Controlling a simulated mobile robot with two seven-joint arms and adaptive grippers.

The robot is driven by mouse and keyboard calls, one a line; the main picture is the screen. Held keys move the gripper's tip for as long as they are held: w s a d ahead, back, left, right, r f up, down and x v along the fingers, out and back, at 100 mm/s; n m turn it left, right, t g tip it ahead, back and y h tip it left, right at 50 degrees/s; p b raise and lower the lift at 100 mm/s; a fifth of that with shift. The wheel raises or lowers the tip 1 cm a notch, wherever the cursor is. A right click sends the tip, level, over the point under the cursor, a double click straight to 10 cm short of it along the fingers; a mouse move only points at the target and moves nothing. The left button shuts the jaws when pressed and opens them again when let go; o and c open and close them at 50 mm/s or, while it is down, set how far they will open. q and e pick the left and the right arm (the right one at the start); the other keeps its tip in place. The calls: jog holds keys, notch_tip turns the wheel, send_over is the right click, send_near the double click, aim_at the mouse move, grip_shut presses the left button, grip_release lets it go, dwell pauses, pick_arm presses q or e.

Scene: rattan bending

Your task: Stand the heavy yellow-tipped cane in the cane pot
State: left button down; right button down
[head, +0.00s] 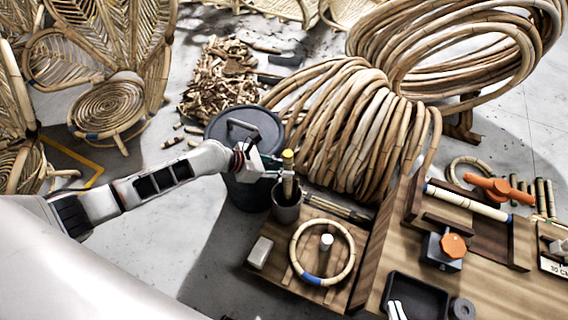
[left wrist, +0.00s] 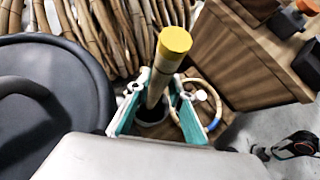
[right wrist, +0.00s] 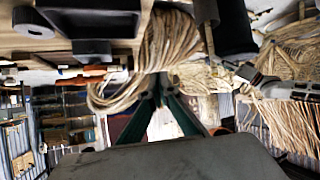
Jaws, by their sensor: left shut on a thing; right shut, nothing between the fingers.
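The yellow-tipped cane (head: 288,162) stands nearly upright, its yellow end up. My left gripper (head: 283,174) is shut on its upper part. In the left wrist view the yellow tip (left wrist: 174,40) rises above my left gripper (left wrist: 158,90), and the shaft runs down to the dark mouth of the cane pot (left wrist: 151,118). The grey pot (head: 286,210) stands at the left of the low wooden board. The cane's lower end looks inside the pot, but its foot is hidden. My right gripper (right wrist: 160,85) is shut and empty, away from the cane.
A dark lidded bin (head: 246,130) stands just left of the pot. Large rattan coils (head: 345,125) lie behind it. The board (head: 262,283) also carries a rattan ring (head: 297,258) around a white peg and a pale block (head: 260,252). A workbench (head: 510,296) with tools is at right.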

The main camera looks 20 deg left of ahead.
aim_at(284, 180)
pick_arm(q)
jog(key=shift+s+f+b, duration=0.1)
jog(key=shift+f+b, duration=1.25)
jog(key=shift+f, duration=2.05)
pick_arm(e)
jog(key=shift+w+a+r+m+t+y, duration=0.25)
jog(key=shift+w+a+r, duration=0.15)
jog(key=shift+a+r, duration=0.25)
jog(key=shift+w+a+r+m+t+y, duration=0.15)
jog(key=shift+w+a+r+m, duration=0.15)
jog(key=shift+a+r, duration=0.25)
pick_arm(q)
jog(key=c, duration=1.7)
grip_release()
pick_arm(e)
jog(key=shift+f, duration=0.15)
pick_arm(q)
jog(key=shift+a, duration=0.1)
